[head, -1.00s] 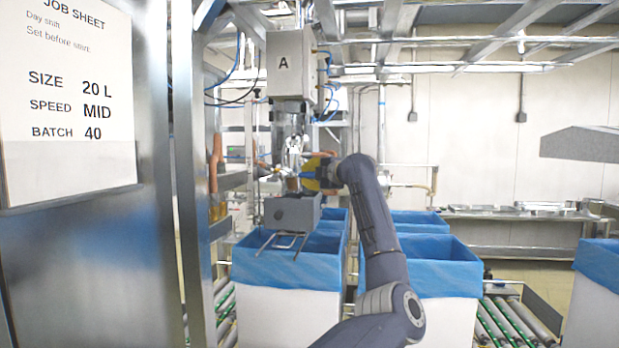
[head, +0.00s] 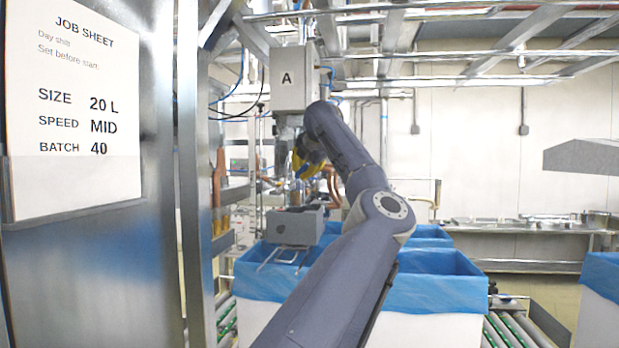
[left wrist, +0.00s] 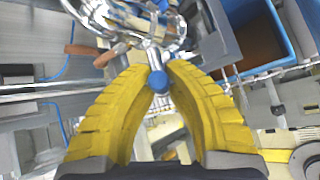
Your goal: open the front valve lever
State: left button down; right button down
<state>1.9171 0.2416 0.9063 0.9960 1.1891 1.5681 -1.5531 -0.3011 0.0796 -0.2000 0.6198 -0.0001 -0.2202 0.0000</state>
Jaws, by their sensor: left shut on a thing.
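The front valve lever shows in the left wrist view as a metal rod with a blue round end (left wrist: 158,82). That end sits between the yellow fingertips of my left gripper (left wrist: 159,68), which is shut on it. In the head view my left gripper (head: 308,164) is at the metal pipe under the grey box marked A (head: 292,80). My wrist and forearm come from the right and hide most of the lever and valve there. My right gripper is in neither view.
A grey block with wire prongs (head: 295,227) hangs just below the gripper, over a box with a blue liner (head: 265,281). More blue-lined boxes stand on the roller conveyors. A steel post (head: 194,190) and a job sheet panel (head: 72,110) are at the left.

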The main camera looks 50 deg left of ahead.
pick_arm(q)
jog(key=shift+s+a+r+n+t+h, duration=0.8)
jog(key=shift+s+a+r+t+h, duration=0.15)
jog(key=shift+h, duration=0.25)
jog(key=shift+s+a+r+n+t+h, duration=0.15)
jog(key=shift+s+a+n+t+h, duration=0.35)
jog(key=shift+a+t+h, duration=0.15)
jog(key=shift+s+a+r+n+t+h, duration=0.1)
jog(key=shift+s+a+n+t+h, duration=0.4)
jog(key=shift+s+a+t+h, duration=0.35)
jog(key=shift+w+d, duration=0.15)
jog(key=c, duration=1.5)
grip_release()
jog(key=shift+o, duration=1)
jog(key=v, duration=1.2)
